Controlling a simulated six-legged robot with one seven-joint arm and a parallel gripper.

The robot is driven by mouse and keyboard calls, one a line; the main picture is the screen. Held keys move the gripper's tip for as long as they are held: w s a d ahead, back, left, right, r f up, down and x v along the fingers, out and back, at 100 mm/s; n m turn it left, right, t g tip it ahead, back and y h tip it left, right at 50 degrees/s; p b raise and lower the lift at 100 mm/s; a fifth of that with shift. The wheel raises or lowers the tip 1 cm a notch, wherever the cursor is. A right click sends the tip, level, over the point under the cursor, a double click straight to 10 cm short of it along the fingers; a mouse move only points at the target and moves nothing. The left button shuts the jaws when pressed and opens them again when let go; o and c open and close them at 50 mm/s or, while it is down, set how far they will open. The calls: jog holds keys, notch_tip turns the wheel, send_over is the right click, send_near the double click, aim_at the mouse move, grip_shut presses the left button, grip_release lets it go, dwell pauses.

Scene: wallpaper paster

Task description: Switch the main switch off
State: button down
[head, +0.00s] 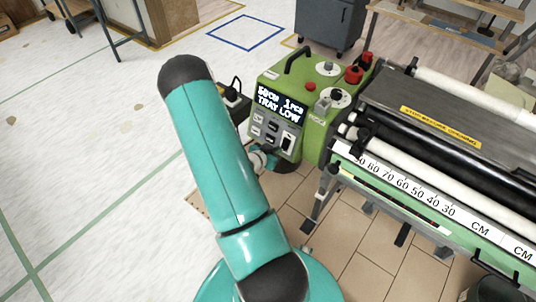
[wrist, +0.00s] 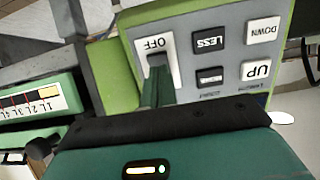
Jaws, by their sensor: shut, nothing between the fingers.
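The main switch (head: 288,143) is a dark rocker in a white plate on the lower right of the green control box's front panel (head: 262,85). In the wrist view the switch plate (wrist: 150,43) shows upside down with the word OFF on it. My gripper (wrist: 157,75) is shut and empty, its dark green fingers in front of the switch and hiding much of the rocker. Whether the fingertips touch it, and which way the rocker is tipped, I cannot tell. In the head view my gripper (head: 262,160) shows partly, by the panel's lower edge.
UP (wrist: 262,70), DOWN (wrist: 262,31) and LESS (wrist: 208,41) buttons sit beside the switch. The display (head: 281,103) reads TRAY LOW. Red knobs (head: 354,75) stand on the box top. The pasting machine's rollers and ruler (head: 420,200) lie to the right. Open floor is at left.

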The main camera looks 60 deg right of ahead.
jog(key=shift+x, duration=1.25)
jog(key=shift+d, duration=0.15)
jog(key=shift+r, duration=0.75)
